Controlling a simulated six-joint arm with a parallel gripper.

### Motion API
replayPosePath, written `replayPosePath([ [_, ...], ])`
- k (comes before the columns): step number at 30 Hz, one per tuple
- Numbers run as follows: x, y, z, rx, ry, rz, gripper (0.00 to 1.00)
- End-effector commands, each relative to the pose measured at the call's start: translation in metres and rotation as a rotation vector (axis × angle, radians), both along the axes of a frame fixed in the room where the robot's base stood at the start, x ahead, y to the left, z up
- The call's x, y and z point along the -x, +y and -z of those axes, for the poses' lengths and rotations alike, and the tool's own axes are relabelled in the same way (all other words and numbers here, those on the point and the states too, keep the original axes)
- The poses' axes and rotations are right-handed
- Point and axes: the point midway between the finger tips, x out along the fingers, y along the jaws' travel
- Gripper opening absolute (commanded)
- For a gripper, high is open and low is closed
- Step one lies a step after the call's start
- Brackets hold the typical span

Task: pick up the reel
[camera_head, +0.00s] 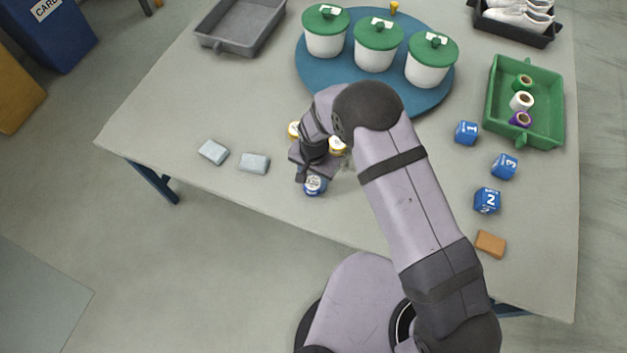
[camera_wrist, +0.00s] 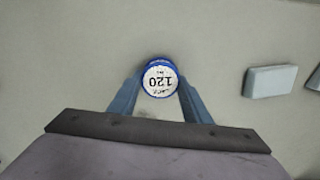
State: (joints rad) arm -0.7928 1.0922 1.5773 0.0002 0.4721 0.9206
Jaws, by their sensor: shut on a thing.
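The reel (camera_wrist: 160,79) is blue with a round white label reading 120 on its end. In the wrist view it sits between the two fingers of my gripper (camera_wrist: 160,92), which is shut on it. In the head view the reel (camera_head: 314,187) shows just below my gripper (camera_head: 311,177), near the table's front edge. Its side is mostly hidden by the gripper. I cannot tell whether it touches the table.
Pale blue blocks (camera_head: 254,163) lie to the left. Numbered blue cubes (camera_head: 487,201) and an orange block (camera_head: 490,244) lie right. A green tray (camera_head: 556,127) holds spools. Lidded pots stand on a blue disc (camera_head: 311,75).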

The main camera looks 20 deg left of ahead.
Motion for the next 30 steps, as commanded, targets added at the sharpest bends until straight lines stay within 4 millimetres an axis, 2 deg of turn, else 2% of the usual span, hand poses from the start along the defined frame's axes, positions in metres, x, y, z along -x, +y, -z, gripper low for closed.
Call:
replayPosePath([
  [7,-0.001,0.001,-0.022,-0.003,-0.002,0.000,0.22],
  [15,-0.001,0.001,-0.065,-0.003,-0.003,0.000,0.22],
  [21,0.000,0.000,-0.088,-0.002,-0.002,0.000,0.22],
  [30,0.000,0.000,-0.096,0.000,0.000,0.000,0.22],
])
